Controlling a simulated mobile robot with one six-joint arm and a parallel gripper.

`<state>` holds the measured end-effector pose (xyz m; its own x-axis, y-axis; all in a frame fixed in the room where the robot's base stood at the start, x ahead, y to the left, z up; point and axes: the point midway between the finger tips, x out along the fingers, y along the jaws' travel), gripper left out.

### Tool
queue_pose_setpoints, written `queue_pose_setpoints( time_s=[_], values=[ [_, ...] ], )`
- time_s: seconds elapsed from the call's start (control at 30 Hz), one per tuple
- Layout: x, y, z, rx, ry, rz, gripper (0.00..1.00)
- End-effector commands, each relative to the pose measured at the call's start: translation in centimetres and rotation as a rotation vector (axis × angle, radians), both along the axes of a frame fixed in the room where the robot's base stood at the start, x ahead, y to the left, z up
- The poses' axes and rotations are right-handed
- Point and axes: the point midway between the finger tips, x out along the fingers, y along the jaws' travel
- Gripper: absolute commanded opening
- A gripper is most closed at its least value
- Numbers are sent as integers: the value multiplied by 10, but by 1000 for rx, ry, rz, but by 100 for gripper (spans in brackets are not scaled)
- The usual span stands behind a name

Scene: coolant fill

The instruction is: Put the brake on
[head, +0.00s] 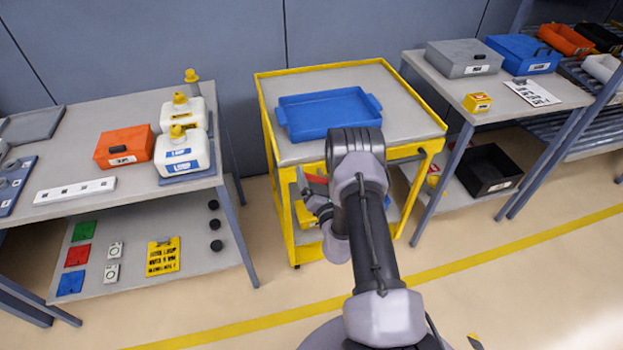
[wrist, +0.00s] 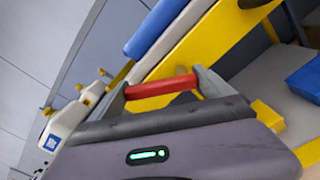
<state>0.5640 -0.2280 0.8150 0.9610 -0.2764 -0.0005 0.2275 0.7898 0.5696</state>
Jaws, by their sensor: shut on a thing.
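The yellow cart (head: 286,215) stands between two benches, with a blue tray (head: 330,112) on its grey top. A red brake handle (head: 318,179) shows at the cart's front left, partly hidden by my arm. In the wrist view the red handle (wrist: 162,87) lies across between the fingers of my gripper (wrist: 160,90), close to the yellow cart frame (wrist: 205,45). My gripper is shut on the handle. In the head view my gripper (head: 308,187) is at the cart's near left side, mostly behind my arm. The lever's pivot is hidden.
The left bench (head: 75,198) holds white jugs (head: 184,150) and an orange box (head: 124,146). The right bench (head: 440,75) holds a grey case (head: 464,58) and a blue case (head: 523,54). A black bin (head: 487,172) sits below it. The floor in front is clear.

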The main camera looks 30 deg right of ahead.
Motion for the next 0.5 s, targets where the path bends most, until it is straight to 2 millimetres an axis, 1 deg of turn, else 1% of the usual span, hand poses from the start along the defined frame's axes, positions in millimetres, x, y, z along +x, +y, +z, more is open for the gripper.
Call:
queue_pose_setpoints(
  time_s=[0.03,0.5],
  values=[
    [1,-1,4,39,-14,0,18],
    [-3,-13,13,455,-134,1,18]
  ],
)
